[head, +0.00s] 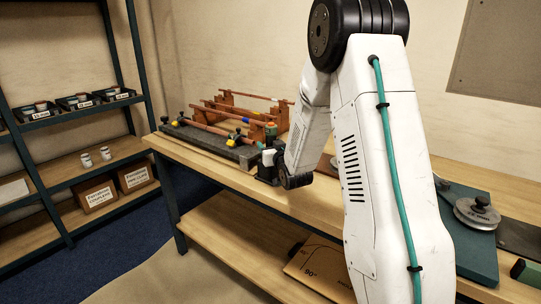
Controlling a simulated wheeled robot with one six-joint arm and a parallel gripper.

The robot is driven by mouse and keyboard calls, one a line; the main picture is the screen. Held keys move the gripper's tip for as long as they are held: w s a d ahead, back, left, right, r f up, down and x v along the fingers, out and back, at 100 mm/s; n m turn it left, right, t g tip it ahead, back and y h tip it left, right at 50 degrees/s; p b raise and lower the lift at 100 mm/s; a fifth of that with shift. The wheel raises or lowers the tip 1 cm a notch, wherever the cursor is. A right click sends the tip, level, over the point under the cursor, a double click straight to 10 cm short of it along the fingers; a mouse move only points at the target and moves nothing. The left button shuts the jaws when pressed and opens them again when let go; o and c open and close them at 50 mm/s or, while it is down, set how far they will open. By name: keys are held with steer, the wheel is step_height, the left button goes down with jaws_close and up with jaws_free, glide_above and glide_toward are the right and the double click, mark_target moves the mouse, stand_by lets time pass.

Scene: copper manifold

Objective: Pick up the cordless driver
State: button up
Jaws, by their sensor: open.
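My arm reaches over the wooden workbench, and my gripper (266,165) is at its far end, small and partly hidden by my wrist. It is close to the right end of the copper manifold (225,115), which sits on a dark base board (205,142). Small green and orange parts show beside my gripper, but I cannot tell what they belong to. I cannot pick out the cordless driver for sure. A black and green item (525,271) at the lower right edge is cut off, and I cannot tell what it is.
The workbench (325,205) has bare wood in front of the manifold. A teal board (475,262) with a round metal disc (478,212) lies to the right. A lower shelf (235,235) holds a flat brown board. A shelf rack (75,175) with bins and boxes stands left.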

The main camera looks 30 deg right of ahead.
steer(key=c, duration=1.1)
steer(key=shift+c, duration=0.2)
steer(key=shift+r, duration=0.2)
step_height(320, 180, up, 19)
stand_by(0.4)
steer(key=shift+f, duration=0.1)
